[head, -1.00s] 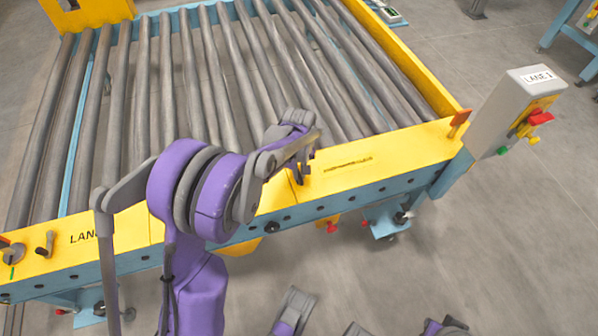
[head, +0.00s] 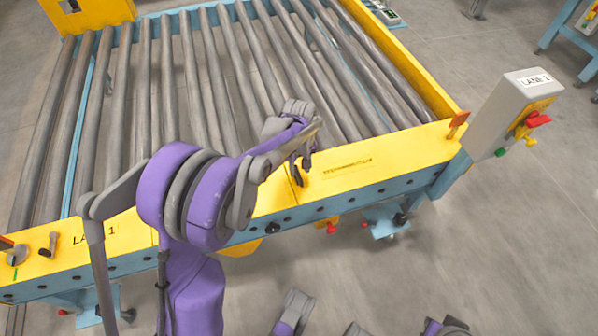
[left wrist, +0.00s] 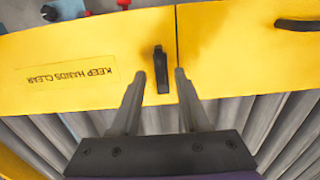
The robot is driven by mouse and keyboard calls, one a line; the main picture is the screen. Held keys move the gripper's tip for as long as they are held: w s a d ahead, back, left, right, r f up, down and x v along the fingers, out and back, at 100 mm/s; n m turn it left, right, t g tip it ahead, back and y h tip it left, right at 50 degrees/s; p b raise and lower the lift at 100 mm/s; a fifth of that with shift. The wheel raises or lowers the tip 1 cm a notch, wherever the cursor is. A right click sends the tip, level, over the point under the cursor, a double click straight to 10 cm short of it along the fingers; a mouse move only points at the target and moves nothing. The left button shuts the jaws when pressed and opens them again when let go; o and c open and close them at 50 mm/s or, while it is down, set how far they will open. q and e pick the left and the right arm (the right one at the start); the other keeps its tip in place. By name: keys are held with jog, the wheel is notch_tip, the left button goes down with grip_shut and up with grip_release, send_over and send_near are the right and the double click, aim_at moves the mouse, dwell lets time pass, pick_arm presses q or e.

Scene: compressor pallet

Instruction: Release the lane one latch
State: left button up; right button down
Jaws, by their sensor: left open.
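The lane one latch is a small dark upright lever (left wrist: 161,70) on the yellow front rail (head: 400,150), beside a seam and the KEEP HANDS CLEAR label (left wrist: 68,78). My left gripper (left wrist: 158,79) is open in the left wrist view, with the lever between its two fingertips and a gap on each side. I cannot tell whether either finger touches it. In the head view my left gripper (head: 306,150) is over the rail near the seam, and my arm partly hides the spot. My right gripper is not clearly in view.
Grey rollers (head: 225,80) lie behind the rail. A LANE 1 control box (head: 513,105) with red, yellow and green parts stands at the right. An orange-brown tab (head: 459,119) rises from the rail's right end. A dark handle (left wrist: 300,25) lies across the seam from the lever.

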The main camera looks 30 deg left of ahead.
aim_at(300, 176)
pick_arm(q)
notch_tip(300, 176, up, 7)
jog(key=p, duration=0.1)
jog(key=shift+r+p, duration=0.2)
jog(key=shift+p, duration=0.1)
pick_arm(e)
notch_tip(300, 176, up, 2)
jog(key=shift+s+r, duration=0.15)
jog(key=shift+r, duration=0.05)
pick_arm(q)
jog(key=s+d+r+m+t, duration=0.15)
jog(key=s+d+m, duration=0.35)
jog(key=s, duration=0.6)
jog(key=s+d+r+m+t, duration=0.1)
jog(key=s+d+m+t, duration=0.35)
jog(key=s, duration=0.75)
notch_tip(300, 176, up, 21)
jog(key=w+d+p, duration=0.1)
jog(key=p, duration=1.8)
jog(key=shift+w+r+g, duration=0.15)
jog(key=shift+w+g, duration=0.15)
pick_arm(e)
notch_tip(300, 176, up, 22)
jog(key=w+t, duration=0.1)
jog(key=shift+w+f, duration=0.2)
jog(key=shift+w, duration=0.15)
pick_arm(q)
jog(key=shift+d, duration=0.1)
